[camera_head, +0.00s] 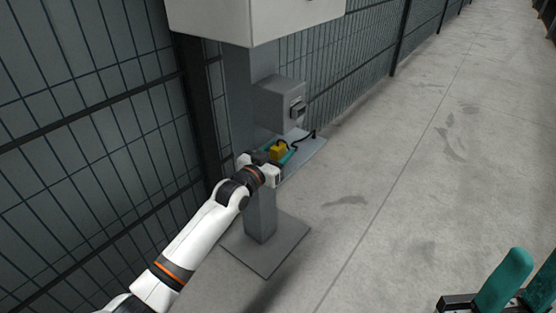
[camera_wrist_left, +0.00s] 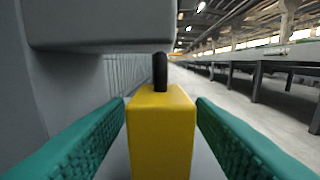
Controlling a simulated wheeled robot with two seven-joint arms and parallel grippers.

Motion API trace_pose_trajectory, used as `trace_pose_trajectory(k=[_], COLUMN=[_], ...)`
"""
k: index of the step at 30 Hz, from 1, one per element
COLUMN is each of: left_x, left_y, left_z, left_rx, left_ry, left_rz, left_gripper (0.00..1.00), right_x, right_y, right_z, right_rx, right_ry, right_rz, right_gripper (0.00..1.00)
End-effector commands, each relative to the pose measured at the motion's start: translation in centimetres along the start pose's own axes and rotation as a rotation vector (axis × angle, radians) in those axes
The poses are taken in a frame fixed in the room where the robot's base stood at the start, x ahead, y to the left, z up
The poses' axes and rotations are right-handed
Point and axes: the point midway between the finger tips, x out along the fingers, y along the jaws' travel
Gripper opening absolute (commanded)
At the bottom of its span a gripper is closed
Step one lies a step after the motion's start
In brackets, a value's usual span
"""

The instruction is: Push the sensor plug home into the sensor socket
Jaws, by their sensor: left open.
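The yellow sensor plug (camera_head: 277,152) is on a grey shelf on the post, and a black cable (camera_head: 305,137) runs from it to the right. My left gripper (camera_head: 279,157) is open around it. In the left wrist view the plug (camera_wrist_left: 161,135) stands between the two teal fingers (camera_wrist_left: 160,112), which are spread on either side of it. Whether either finger touches it I cannot tell. The sensor socket (camera_head: 297,107) is on the front of a grey box above the shelf. My right gripper (camera_head: 518,285) shows only partly at the lower right corner.
The grey socket box (camera_head: 278,100) hangs close above the plug; its underside (camera_wrist_left: 100,40) fills the upper left of the wrist view. A larger cabinet (camera_head: 250,20) is higher up. A mesh fence (camera_head: 90,110) runs behind. The concrete floor (camera_head: 400,180) is clear to the right.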

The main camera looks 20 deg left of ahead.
Motion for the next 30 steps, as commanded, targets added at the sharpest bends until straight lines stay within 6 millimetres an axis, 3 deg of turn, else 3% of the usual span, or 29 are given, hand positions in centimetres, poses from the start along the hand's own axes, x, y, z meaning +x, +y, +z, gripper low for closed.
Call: trace_pose_trajectory(k=[7, 16, 25, 30], left_x=[0.1, 0.1, 0.1, 0.1], left_y=[0.0, 0.0, 0.0, 0.0], left_z=[0.1, 0.0, 0.3, 1.6], left_rx=[0.0, 0.001, 0.001, 0.001], left_ry=[0.001, 0.001, -0.001, -0.001], left_rz=[0.0, 0.0, 0.0, 0.0], left_gripper=[0.47, 0.0, 0.0, 0.0], right_x=[0.1, 0.1, 0.3, 0.4], right_y=[0.0, 0.0, 0.0, 0.0], right_z=[0.0, 0.0, 0.0, 0.4], right_rx=[0.0, 0.0, 0.0, 0.002], right_ry=[-0.001, 0.0, -0.002, 0.009], right_rz=[0.001, 0.001, 0.001, -0.007], right_gripper=[0.36, 0.36, 0.36, 0.36])
